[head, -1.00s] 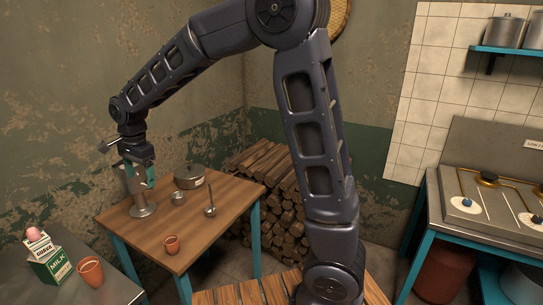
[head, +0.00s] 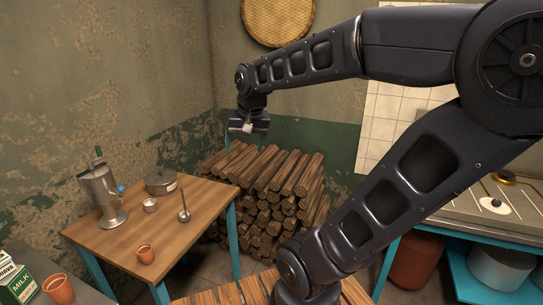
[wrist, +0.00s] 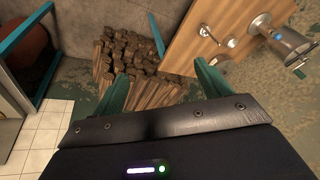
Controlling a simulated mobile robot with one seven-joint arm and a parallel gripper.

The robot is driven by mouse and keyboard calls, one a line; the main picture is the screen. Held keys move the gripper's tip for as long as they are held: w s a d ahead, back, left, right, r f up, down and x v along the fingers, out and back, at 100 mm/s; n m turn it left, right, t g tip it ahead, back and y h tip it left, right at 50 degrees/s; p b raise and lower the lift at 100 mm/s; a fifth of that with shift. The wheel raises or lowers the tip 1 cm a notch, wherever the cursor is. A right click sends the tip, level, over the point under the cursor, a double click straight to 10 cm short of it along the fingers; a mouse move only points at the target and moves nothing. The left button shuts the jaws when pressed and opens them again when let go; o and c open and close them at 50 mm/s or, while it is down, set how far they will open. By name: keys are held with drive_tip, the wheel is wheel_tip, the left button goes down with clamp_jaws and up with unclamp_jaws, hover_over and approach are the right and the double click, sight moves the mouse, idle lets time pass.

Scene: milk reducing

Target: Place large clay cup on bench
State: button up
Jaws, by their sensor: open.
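The larger clay cup (head: 59,289) stands upright at the bottom left, on the grey metal counter (head: 88,290) beside a milk carton. A smaller clay cup (head: 145,253) stands on the wooden table (head: 190,222). A slatted wooden bench (head: 235,295) shows at the bottom, partly behind my arm. My gripper (head: 247,142) is open and empty, in the air in front of the wall and above the stacked firewood, far from both cups. In the wrist view its two green fingers (wrist: 160,75) are spread with nothing between them. Neither cup is clear in the wrist view.
A tall metal dispenser (head: 103,195), a lidded pot (head: 160,181), a small metal cup (head: 150,205) and a ladle (head: 184,205) are on the table. Firewood (head: 275,185) is stacked behind. The milk carton (head: 22,282) stands close to the larger cup. A stove counter is at right.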

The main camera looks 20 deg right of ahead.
drive_tip(key=s+d+f+n, duration=0.1)
drive_tip(key=s+d+f, duration=0.1)
drive_tip(key=s+d, duration=0.4)
drive_tip(key=shift+s+n+t+h, duration=0.25)
drive_tip(key=shift+n+t+h, duration=0.15)
idle(0.8)
